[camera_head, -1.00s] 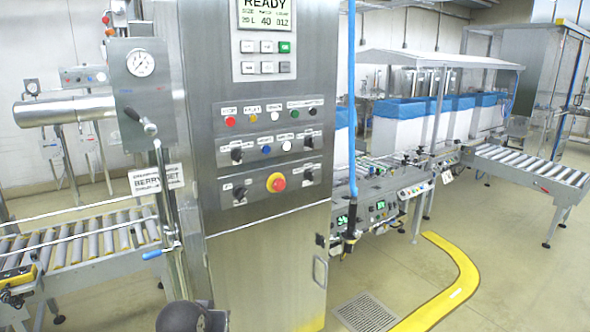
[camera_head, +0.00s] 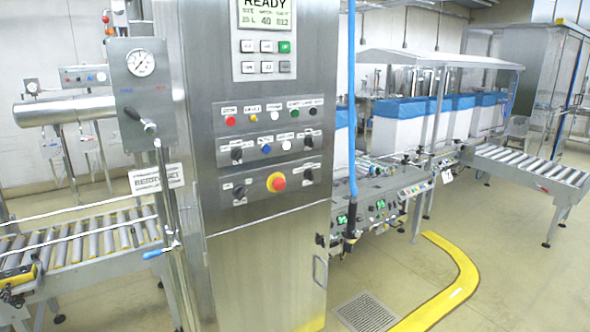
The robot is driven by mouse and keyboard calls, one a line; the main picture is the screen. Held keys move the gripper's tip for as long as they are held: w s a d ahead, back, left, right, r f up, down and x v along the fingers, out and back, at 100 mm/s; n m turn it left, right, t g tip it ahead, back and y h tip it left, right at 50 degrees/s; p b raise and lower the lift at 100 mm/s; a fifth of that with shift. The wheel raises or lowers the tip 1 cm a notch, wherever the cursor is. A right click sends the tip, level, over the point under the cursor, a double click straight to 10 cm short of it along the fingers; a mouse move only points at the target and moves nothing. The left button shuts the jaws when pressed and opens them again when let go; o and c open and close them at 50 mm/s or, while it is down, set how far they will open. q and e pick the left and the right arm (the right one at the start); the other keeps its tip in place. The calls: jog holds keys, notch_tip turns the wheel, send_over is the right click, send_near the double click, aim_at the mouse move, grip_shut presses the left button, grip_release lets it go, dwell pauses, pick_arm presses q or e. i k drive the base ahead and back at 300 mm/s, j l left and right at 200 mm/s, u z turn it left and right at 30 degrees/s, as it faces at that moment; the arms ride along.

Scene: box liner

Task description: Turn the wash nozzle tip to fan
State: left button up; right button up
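A blue hose (camera_head: 352,100) hangs down along the right side of the steel control cabinet. A dark, slim fitting (camera_head: 350,240) at its lower end looks like the wash nozzle. It hangs roughly upright in front of the conveyor's side panel. Its tip is too small to read, so I cannot tell which setting it is on. Neither of my grippers is in view.
The control cabinet (camera_head: 265,240) with its buttons and READY screen fills the middle. Roller conveyors stand at left (camera_head: 80,245) and right (camera_head: 530,171). A yellow floor line (camera_head: 455,285) curves past a floor drain (camera_head: 367,311).

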aim_at(348, 248)
jog(key=i+l, duration=0.2)
jog(key=l, duration=0.3)
jog(key=i+l, duration=0.15)
jog(key=l, duration=0.35)
jog(key=i+l, duration=0.2)
jog(key=l, duration=0.3)
jog(key=i+l, duration=0.15)
jog(key=l, duration=0.35)
jog(key=i+l, duration=0.2)
jog(key=l, duration=0.35)
jog(key=i+l, duration=0.15)
jog(key=l, duration=0.35)
jog(key=i+l, duration=0.2)
jog(key=l, duration=0.3)
jog(key=i+l, duration=0.15)
jog(key=l, duration=0.35)
jog(key=u, duration=0.05)
